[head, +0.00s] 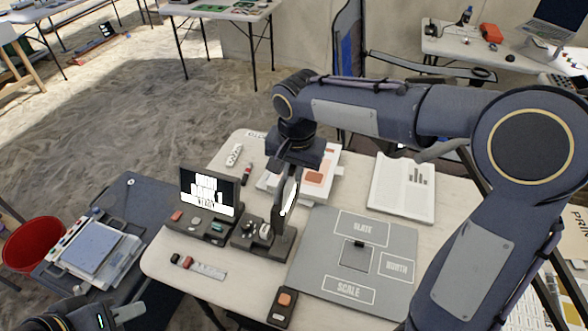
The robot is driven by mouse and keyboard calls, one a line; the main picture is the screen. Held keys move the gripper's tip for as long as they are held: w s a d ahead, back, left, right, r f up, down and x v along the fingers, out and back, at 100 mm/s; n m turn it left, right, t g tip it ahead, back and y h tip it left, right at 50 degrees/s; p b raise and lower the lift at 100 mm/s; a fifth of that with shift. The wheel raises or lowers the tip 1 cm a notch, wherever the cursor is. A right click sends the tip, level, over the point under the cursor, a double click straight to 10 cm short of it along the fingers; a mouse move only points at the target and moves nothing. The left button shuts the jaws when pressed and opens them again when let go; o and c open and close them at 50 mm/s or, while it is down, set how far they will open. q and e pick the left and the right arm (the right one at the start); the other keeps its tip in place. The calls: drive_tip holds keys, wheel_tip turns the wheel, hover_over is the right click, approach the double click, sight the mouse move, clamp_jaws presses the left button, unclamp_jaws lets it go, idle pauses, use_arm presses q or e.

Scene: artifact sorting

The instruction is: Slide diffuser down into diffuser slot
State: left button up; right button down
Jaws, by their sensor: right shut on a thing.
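My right gripper (290,170) points down over the table and is shut on the diffuser (289,198), a thin dark-edged panel with a bright white patch, held upright. Its lower end is at the right part of a dark base unit (277,248), which carries small parts on top. The slot itself is hidden, and I cannot tell whether the diffuser's lower edge is inside it or just above it. My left gripper (125,313) is at the bottom left, away from the table top and partly cut off; its jaw opening is not clear.
A small screen (208,190) on a dark stand is left of the base unit. A grey board (330,286) with labelled areas lies right of it. An open book (402,188) lies behind. A ruler (208,270) and a device with an orange button (283,306) lie in front.

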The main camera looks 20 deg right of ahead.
sight(293, 181)
drive_tip(key=shift+w+a+f+b, duration=0.1)
drive_tip(key=shift+f+b, duration=1.1)
drive_tip(key=shift+f, duration=0.4)
drive_tip(key=c, duration=1.4)
unclamp_jaws()
drive_tip(key=r, duration=0.5)
drive_tip(key=s+r, duration=0.1)
drive_tip(key=r, duration=0.1)
drive_tip(key=shift+s+r, duration=0.1)
drive_tip(key=shift+r, duration=0.25)
